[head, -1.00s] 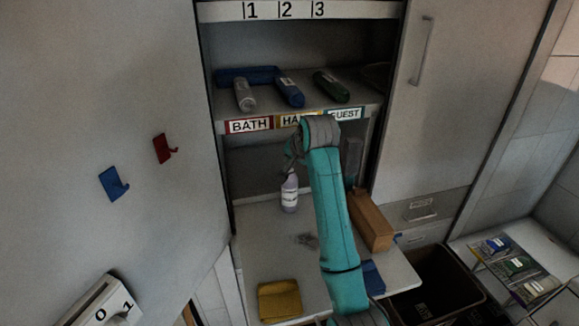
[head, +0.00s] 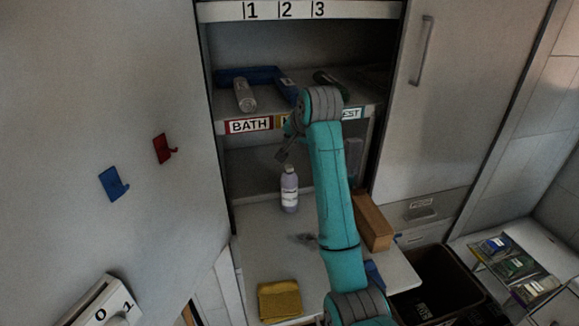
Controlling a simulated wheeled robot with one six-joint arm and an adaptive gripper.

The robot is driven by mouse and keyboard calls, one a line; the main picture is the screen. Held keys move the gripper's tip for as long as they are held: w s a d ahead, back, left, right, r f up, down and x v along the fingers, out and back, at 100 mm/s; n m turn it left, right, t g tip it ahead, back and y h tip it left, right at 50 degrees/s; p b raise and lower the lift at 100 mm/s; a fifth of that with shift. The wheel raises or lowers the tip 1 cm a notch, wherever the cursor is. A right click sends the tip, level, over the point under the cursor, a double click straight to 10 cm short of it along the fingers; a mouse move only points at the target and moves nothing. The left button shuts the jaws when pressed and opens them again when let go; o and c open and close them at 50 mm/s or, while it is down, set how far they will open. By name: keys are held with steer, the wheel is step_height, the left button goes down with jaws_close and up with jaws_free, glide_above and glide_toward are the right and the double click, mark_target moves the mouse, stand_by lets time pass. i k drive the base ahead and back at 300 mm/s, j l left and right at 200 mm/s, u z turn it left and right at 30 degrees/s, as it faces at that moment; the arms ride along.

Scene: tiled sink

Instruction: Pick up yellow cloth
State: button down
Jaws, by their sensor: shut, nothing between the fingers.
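The yellow cloth (head: 280,300) lies folded and flat at the front left of the counter in the head view. My gripper (head: 281,156) is in the air in front of the cabinet opening, above and behind the cloth and well apart from it. It is shut and empty, pointing down and to the left. It is small and dark in the picture, just above the white bottle. My teal arm stands to the right of the cloth and does not cover it.
A white bottle (head: 289,190) stands behind the cloth. A wooden box (head: 373,222) and a partly hidden blue cloth (head: 374,275) are right of my arm. A shelf (head: 357,104) holds several rolls and a blue tray (head: 232,75). A dark bin (head: 440,285) stands at right.

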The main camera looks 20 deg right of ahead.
mark_target(279, 300)
steer(key=k+j, duration=0.45)
steer(key=j, duration=0.25)
steer(key=k+j, duration=0.25)
steer(key=j, duration=0.15)
